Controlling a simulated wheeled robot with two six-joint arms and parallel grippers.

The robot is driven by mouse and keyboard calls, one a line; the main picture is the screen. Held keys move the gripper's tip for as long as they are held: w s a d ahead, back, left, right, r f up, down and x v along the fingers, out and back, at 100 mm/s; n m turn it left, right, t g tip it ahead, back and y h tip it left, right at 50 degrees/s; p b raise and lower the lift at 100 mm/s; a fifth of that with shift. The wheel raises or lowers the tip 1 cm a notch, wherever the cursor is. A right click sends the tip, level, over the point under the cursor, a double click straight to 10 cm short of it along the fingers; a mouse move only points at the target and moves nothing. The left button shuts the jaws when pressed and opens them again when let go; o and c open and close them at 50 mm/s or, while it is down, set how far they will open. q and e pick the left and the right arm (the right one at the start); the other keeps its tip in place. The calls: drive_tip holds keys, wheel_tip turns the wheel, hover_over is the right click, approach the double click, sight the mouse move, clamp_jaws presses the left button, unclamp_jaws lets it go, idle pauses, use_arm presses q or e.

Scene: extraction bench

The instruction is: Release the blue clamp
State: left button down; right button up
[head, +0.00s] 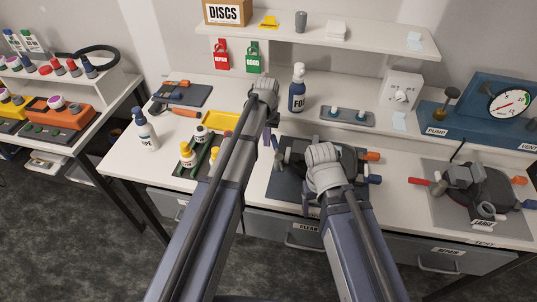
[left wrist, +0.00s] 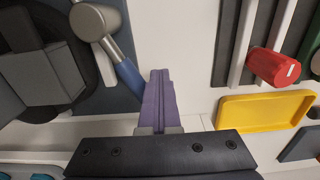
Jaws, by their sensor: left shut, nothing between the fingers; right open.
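My left gripper (head: 267,137) is shut and empty, its purple fingers pointing down at the left edge of the dark middle plate. In the left wrist view its fingertips (left wrist: 158,78) are right beside a clamp's blue handle (left wrist: 128,76); I cannot tell whether they touch. The handle runs to a grey rounded head (left wrist: 95,20) by the dark round fixture (left wrist: 70,75). In the head view another blue handle (head: 375,180) sticks out on that plate's right side, below an orange one (head: 371,156).
A second fixture plate (head: 438,205) with a red handle (head: 418,181) is at the right.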

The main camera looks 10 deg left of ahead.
use_arm(q)
drive_tip(key=shift+w+d+r, duration=0.1)
drive_tip(key=shift+d, duration=0.05)
use_arm(e)
drive_tip(key=shift+r, duration=0.1)
use_arm(q)
wheel_tip(320, 180, up, 8)
drive_tip(key=s+p, duration=0.1)
drive_tip(key=p, duration=0.7)
use_arm(e)
wheel_tip(320, 180, up, 8)
use_arm(q)
drive_tip(key=shift+s, duration=0.1)
